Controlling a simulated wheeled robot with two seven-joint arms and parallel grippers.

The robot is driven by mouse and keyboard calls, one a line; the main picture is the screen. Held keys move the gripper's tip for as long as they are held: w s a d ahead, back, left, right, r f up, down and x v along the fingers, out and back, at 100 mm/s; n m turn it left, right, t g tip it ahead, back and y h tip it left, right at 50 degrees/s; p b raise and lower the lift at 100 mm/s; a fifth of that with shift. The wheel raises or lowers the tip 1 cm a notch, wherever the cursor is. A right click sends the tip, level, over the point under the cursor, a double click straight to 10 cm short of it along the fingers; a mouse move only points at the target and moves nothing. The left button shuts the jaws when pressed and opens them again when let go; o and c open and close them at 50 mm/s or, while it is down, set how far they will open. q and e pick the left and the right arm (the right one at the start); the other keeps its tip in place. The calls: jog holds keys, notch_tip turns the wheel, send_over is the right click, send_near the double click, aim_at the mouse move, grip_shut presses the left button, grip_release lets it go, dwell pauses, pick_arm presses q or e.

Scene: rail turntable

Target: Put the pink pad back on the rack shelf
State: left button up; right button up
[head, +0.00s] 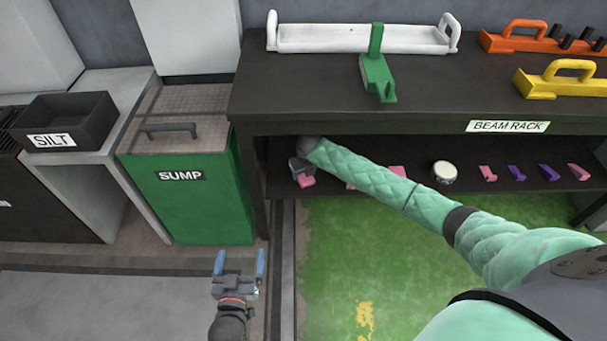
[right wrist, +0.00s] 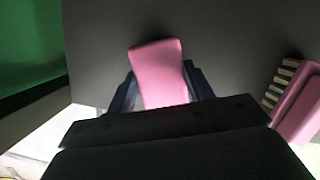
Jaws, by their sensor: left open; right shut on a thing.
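The pink pad (right wrist: 160,75) is between the fingers of my right gripper (right wrist: 162,92), which is shut on it. In the head view, the pink pad (head: 306,181) shows at the left end of the dark rack shelf (head: 405,184), just below my right gripper (head: 301,170). The grey shelf surface (right wrist: 225,40) lies close behind the pad in the right wrist view; whether they touch cannot be told. My left gripper (head: 238,268) is open and empty, low in front of the green sump bin.
A pink-backed brush (right wrist: 300,105) lies to the right of the held pad. A round white-topped tin (head: 444,172) and several pink and purple pieces (head: 517,172) stand further right on the shelf. The green sump bin (head: 190,205) stands left of the rack.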

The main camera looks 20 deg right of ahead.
pick_arm(q)
jog(key=shift+w+r, duration=0.1)
jog(key=shift+r, duration=0.4)
pick_arm(e)
jog(key=shift+f, duration=0.2)
jog(key=shift+f, duration=0.1)
pick_arm(q)
jog(key=shift+f, duration=0.1)
pick_arm(e)
jog(key=o, duration=1)
